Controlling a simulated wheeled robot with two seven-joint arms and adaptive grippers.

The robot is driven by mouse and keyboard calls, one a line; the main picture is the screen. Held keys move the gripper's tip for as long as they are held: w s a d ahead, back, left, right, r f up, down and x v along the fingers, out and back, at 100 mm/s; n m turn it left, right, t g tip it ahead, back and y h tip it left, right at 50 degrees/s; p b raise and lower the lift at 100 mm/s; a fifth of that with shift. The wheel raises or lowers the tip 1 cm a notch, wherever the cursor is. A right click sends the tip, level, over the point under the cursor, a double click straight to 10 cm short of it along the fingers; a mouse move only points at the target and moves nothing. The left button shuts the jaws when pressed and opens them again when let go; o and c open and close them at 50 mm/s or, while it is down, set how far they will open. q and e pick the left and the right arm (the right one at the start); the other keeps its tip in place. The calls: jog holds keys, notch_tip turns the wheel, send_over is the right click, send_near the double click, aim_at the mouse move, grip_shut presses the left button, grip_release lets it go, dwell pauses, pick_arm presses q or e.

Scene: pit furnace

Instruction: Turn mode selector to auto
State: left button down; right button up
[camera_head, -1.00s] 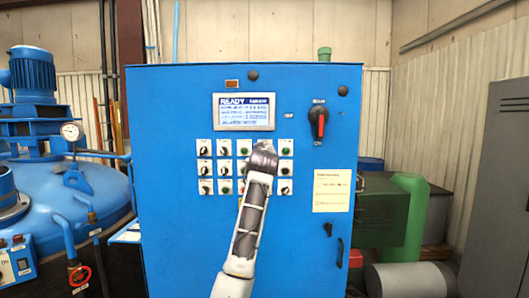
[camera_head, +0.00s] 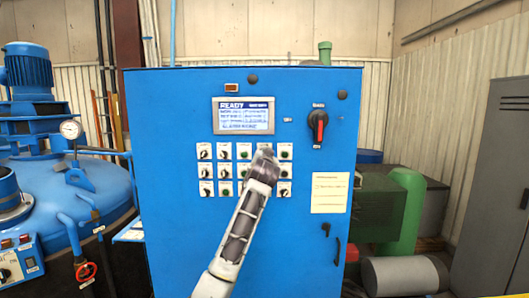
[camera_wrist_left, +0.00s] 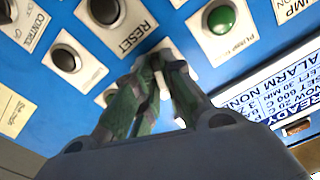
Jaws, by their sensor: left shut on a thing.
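My left gripper (camera_head: 265,157) reaches up to the button rows on the blue control cabinet (camera_head: 180,240). In the left wrist view its fingers (camera_wrist_left: 158,60) are closed together at the panel, shut on a small control that they hide. A white plate (camera_wrist_left: 188,76) shows beside the fingertips. No label naming the mode selector is readable, so I cannot tell its setting. A black button labelled RESET (camera_wrist_left: 105,10) and a green pump button (camera_wrist_left: 221,19) sit close to the fingers. My right gripper is not in view.
The screen (camera_head: 243,115) reads READY. A red-handled rotary switch (camera_head: 319,126) is at the upper right of the cabinet. Other knobs and buttons crowd the gripper. A blue vessel (camera_head: 95,190) stands left, and a green machine (camera_head: 385,210) stands right.

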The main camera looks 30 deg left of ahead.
pick_arm(q)
jog(key=shift+m+p, duration=0.35)
jog(key=shift+m, duration=0.35)
jog(key=c, duration=1.5)
grip_release()
jog(key=shift+v, duration=6)
jog(key=shift+f, duration=0.15)
